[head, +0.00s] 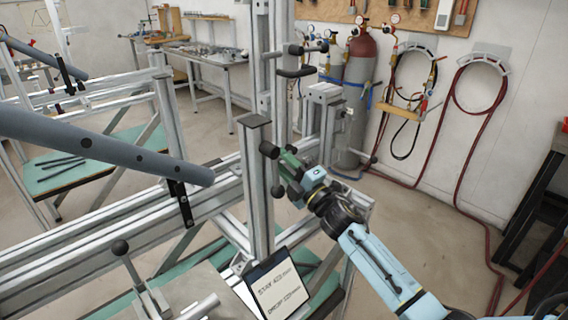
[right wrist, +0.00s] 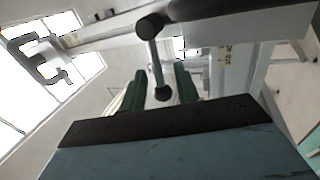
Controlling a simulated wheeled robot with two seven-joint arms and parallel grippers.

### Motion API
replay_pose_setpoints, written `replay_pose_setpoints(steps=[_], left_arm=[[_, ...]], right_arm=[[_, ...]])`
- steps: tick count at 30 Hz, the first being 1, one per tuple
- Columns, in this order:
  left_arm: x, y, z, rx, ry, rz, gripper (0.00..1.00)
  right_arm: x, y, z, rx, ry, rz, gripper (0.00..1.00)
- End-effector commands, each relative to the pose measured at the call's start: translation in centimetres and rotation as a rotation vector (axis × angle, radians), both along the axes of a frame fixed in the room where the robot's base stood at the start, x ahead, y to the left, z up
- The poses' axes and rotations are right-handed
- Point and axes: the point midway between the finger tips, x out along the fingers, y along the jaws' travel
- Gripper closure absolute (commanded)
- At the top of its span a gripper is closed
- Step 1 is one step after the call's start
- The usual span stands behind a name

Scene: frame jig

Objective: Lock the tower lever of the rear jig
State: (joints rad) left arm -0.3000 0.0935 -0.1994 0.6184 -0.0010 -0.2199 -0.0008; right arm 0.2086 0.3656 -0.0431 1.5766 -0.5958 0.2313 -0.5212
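The tower (head: 257,195) is an upright aluminium post with a dark flat cap in the middle of the head view. Its lever has a black cylindrical end (head: 268,150) and a black ball (head: 277,190) beside my right gripper (head: 290,168). In the right wrist view, the lever's thin rod (right wrist: 156,62) runs from the cylindrical end (right wrist: 150,27) to the ball (right wrist: 163,92). The green fingers of my right gripper (right wrist: 160,88) stand apart on either side of the ball. Contact with the ball cannot be told. My left gripper is not in view.
A grey tube (head: 100,145) crosses from the left to near the tower. A taller post (head: 270,60) with black handles rises behind. Another lever (head: 126,262) and a tilted label board (head: 278,285) stand in front.

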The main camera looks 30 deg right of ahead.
Motion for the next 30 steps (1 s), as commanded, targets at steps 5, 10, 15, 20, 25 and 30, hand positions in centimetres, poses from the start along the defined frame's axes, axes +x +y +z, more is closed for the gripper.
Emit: replay_pose_setpoints(steps=[5,10,15,20,25,30], left_arm=[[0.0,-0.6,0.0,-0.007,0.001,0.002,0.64],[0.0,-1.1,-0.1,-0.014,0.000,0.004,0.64],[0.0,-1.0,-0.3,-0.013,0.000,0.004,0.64],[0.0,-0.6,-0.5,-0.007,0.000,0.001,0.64],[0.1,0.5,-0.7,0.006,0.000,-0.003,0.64],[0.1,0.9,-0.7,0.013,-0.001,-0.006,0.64]], right_arm=[[-0.3,-0.1,-0.1,0.001,-0.001,-0.001,0.69],[-2.0,-0.5,-0.8,0.002,0.002,0.000,0.69],[-5.3,-1.3,-2.0,0.000,0.003,-0.001,0.69],[-8.4,-2.1,-3.0,0.001,0.002,-0.001,0.69],[-10.8,-2.7,-3.9,0.002,0.002,0.000,0.69],[-12.1,-3.0,-4.2,0.001,0.000,0.000,0.69]])
